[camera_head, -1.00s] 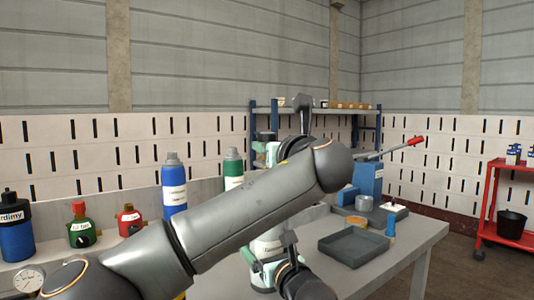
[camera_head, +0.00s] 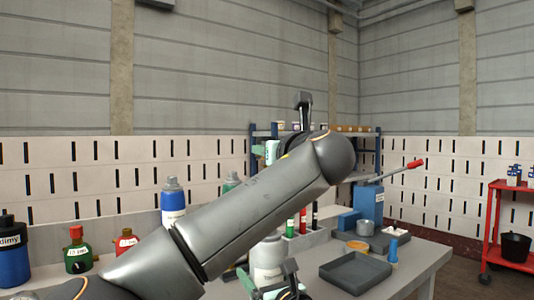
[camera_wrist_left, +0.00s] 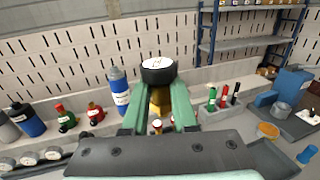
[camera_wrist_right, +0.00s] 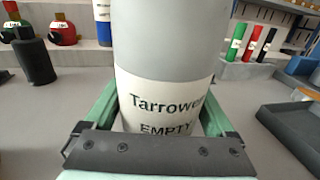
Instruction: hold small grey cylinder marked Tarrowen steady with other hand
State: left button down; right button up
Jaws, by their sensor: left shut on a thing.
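The small grey cylinder (camera_head: 268,262) stands upright on the bench in the head view. Its white label reads "Tarrowen EMPTY" in the right wrist view (camera_wrist_right: 165,100). My right gripper (camera_head: 275,284) is low at the cylinder, its green fingers spread wide on either side in the right wrist view (camera_wrist_right: 160,118); contact is unclear. My left gripper (camera_wrist_left: 158,110) is shut on a yellow-and-black part with a white round top (camera_wrist_left: 157,66), held above the bench. In the head view my left arm hides most of that gripper and the held part.
A dark tray (camera_head: 355,272) lies right of the cylinder. Coloured tubes (camera_head: 303,222) stand behind it. A blue press with a red-tipped lever (camera_head: 370,192) is at the back right. Bottles (camera_head: 172,200) line the left ledge. A red cart (camera_head: 510,225) stands far right.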

jog(key=shift+o, duration=0.7)
jog(key=shift+r, duration=0.1)
jog(key=shift+s, duration=0.15)
jog(key=shift+s+d, duration=0.2)
jog(key=shift+s, duration=0.05)
jog(key=v, duration=1.1)
jog(key=shift+r, duration=0.1)
pick_arm(q)
notch_tip(320, 180, up, 5)
jog(key=p, duration=0.5)
jog(key=shift+r+p, duration=0.1)
jog(key=shift+p, duration=0.2)
pick_arm(e)
notch_tip(320, 180, up, 6)
jog(key=shift+f, duration=0.2)
jog(key=shift+f, duration=0.1)
